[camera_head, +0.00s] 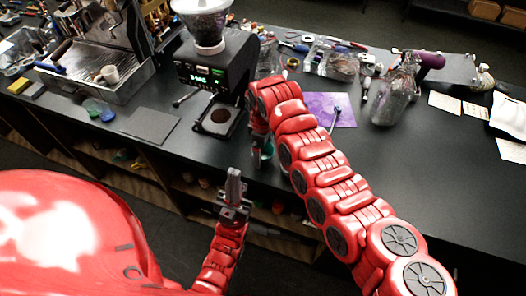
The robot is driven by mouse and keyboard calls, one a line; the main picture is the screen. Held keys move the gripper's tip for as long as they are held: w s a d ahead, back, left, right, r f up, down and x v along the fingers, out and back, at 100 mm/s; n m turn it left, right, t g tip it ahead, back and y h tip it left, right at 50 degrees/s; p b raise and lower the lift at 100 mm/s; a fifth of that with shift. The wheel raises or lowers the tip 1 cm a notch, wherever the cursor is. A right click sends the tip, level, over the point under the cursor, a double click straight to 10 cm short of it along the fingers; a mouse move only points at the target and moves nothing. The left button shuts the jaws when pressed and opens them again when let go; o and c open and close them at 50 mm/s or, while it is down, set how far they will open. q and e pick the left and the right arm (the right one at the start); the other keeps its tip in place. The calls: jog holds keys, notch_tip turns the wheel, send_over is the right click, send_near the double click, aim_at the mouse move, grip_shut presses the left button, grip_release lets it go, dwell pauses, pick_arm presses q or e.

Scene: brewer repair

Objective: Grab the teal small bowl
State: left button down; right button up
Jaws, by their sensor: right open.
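A small teal thing, which looks like the teal small bowl (268,149), shows at the front edge of the dark counter. My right arm and gripper hide most of it. My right gripper (259,160) points down beside it and is open. I cannot tell whether the fingers touch the bowl or stand around it. My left gripper (234,183) points up in front of the counter, apart from the bowl. Its fingers look close together, and I cannot tell if they are shut.
A grinder (215,60) and an espresso machine (100,45) stand at the back left. Green and blue small dishes (101,110) and a dark mat (150,124) lie on the left. A purple sheet (330,108) and glass jar (395,97) are on the right. The right front counter is clear.

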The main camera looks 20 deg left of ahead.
jog(key=c, duration=1.2)
jog(key=shift+r, duration=0.1)
